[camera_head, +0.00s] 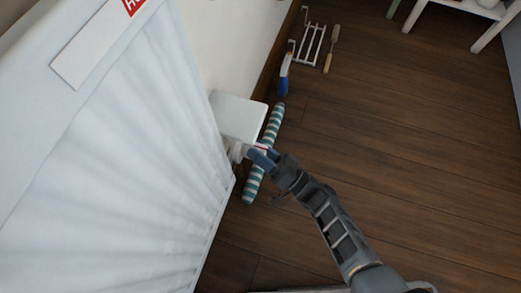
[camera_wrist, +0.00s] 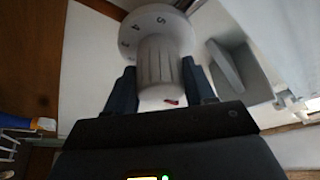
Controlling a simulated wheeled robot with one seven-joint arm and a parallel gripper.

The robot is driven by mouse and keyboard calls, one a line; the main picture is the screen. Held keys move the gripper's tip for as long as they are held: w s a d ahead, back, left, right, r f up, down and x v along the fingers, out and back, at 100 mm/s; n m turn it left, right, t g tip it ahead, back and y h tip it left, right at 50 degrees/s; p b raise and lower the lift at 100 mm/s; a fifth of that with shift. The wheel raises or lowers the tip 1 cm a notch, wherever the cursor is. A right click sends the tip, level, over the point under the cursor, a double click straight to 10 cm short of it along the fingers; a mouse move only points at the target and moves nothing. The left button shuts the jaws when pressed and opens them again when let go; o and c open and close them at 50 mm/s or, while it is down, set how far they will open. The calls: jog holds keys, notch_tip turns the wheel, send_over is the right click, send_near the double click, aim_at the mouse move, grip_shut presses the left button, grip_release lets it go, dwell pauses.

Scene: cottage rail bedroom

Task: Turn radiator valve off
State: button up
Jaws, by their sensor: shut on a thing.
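The radiator (camera_head: 130,140) is the large white ribbed panel at the left of the head view. Its valve (camera_head: 237,151) sits low at the panel's right side, partly hidden by my gripper. In the wrist view the valve knob (camera_wrist: 157,62) is a white ribbed cylinder with a wider numbered dial behind it. My gripper (camera_head: 262,156) reaches the valve from the right. In the wrist view its two dark fingers (camera_wrist: 160,88) are on either side of the ribbed knob, shut on it. A small red mark shows near the knob's lower end.
A teal-and-white striped roll (camera_head: 274,122) lies on the floor under my gripper. A white box-like piece (camera_head: 238,115) is just behind the valve. A blue-and-white bottle (camera_head: 284,76), a white rack (camera_head: 309,45) and a wooden-handled tool (camera_head: 331,50) lie farther back.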

jog(key=shift+f+n+g+y, duration=0.1)
jog(key=shift+n+g+y, duration=0.3)
jog(key=shift+n, duration=0.9)
jog(key=shift+s, duration=0.1)
jog(key=o, duration=1)
jog(key=shift+c, duration=0.2)
jog(key=v, duration=0.7)
jog(key=shift+d+f, duration=0.2)
jog(key=shift+d, duration=0.1)
jog(key=shift+s, duration=0.2)
